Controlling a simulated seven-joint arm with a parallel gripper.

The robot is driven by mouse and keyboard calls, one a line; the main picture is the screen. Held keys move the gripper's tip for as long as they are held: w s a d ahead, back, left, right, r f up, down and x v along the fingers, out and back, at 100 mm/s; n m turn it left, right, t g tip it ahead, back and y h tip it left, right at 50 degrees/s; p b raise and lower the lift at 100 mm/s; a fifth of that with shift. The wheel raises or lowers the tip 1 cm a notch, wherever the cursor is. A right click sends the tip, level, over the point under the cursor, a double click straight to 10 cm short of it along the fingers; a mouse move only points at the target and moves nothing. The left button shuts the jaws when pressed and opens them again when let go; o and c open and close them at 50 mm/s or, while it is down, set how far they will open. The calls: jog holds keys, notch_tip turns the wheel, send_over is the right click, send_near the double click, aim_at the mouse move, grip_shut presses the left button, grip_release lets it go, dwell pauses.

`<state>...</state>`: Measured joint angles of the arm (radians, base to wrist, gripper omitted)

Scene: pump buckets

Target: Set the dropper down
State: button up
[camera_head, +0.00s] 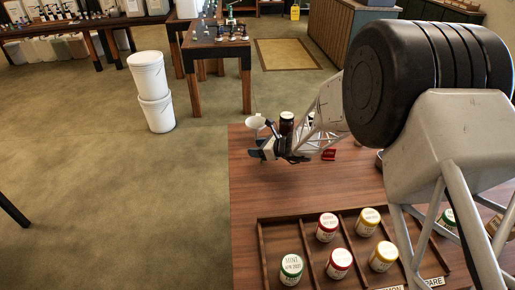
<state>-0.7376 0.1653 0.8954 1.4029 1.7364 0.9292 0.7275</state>
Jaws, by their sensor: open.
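My gripper (261,149) is at the far left part of the wooden table (245,185), low over the surface, with its jaws open. I cannot make out a dropper; it may be too small or hidden by my gripper and arm. A white cup-like or funnel-like object (256,122) stands just behind the fingers. A dark cylindrical jar (287,121) stands behind the gripper's wrist. A small red object (328,155) lies right of the gripper.
My arm hides the table's right side. Bare tabletop lies between tray and gripper. White buckets (150,90) stand on the floor behind.

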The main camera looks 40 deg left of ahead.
jog(key=shift+d, duration=0.15)
jog(key=v, duration=0.7)
jog(key=shift+d, duration=0.25)
jog(key=shift+w+r, duration=0.1)
jog(key=shift+r, duration=0.1)
dwell(0.4)
jog(key=s+d+r+n+h, duration=0.2)
jog(key=d+r+n, duration=0.1)
jog(key=d+r, duration=0.55)
jog(key=s+d+r+n+t+h, duration=0.1)
jog(key=d+r+n, duration=0.3)
jog(key=d, duration=0.8)
jog(key=s+d+r+n+h, duration=0.2)
jog(key=d+r, duration=0.5)
jog(key=d, duration=0.4)
jog(key=s+d+r+n+t+h, duration=0.1)
jog(key=s+d+r+n+h, duration=0.1)
jog(key=s+d, duration=0.5)
jog(key=s+d+r+n+t+h, duration=0.1)
jog(key=s+d+n+h, duration=0.1)
jog(key=s+d, duration=0.6)
jog(key=s+d+r+n+t+h, duration=0.2)
jog(key=s+d, duration=0.6)
jog(key=d, duration=0.9)
jog(key=shift+s+r+n+h, duration=0.15)
jog(key=shift+r+n+h, duration=0.2)
jog(key=shift+h, duration=0.85)
